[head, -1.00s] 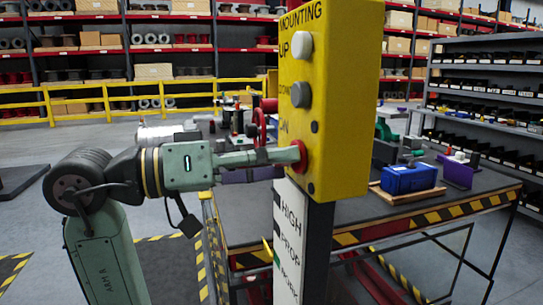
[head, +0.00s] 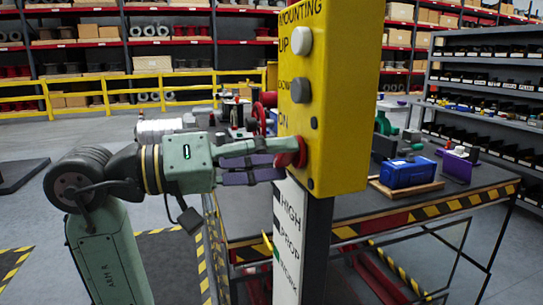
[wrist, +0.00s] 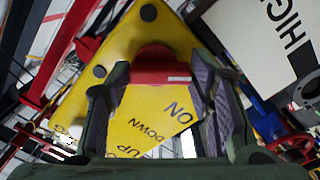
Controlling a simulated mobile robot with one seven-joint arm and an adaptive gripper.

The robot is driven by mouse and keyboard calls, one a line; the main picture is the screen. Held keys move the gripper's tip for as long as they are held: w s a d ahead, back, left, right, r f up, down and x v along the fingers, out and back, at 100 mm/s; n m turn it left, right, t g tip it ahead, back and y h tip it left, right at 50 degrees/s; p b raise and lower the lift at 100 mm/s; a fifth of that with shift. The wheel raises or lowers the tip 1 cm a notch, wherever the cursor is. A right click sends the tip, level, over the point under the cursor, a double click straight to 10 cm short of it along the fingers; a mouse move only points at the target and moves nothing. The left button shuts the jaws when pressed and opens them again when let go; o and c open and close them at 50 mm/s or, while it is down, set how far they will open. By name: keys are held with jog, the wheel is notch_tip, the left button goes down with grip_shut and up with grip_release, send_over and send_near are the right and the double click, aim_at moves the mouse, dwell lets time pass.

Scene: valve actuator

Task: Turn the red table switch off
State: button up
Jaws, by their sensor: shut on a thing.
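The red switch (head: 297,153) is on the lower left face of the yellow control box (head: 345,110), beside the letters "ON". My gripper (head: 283,160) comes in level from the left and is shut on the red switch. In the wrist view, the red switch (wrist: 160,68) sits between the two fingertips of my gripper (wrist: 162,85). The yellow box (wrist: 150,125) fills the background there, with "ON" and "DOWN" lettering tilted. The fingertips cover the switch's sides, and its exact angle is hard to read.
A white button (head: 301,41) and a grey button (head: 301,90) sit above the switch. The box stands on a post with a lettered white panel (head: 288,240). Behind is a table (head: 440,200) with a blue block (head: 408,173).

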jog(key=o, duration=1.2)
jog(key=shift+c, duration=0.2)
jog(key=shift+a, duration=0.15)
jog(key=v, duration=1.1)
jog(key=shift+s+a, duration=0.2)
jog(key=shift+a, duration=0.15)
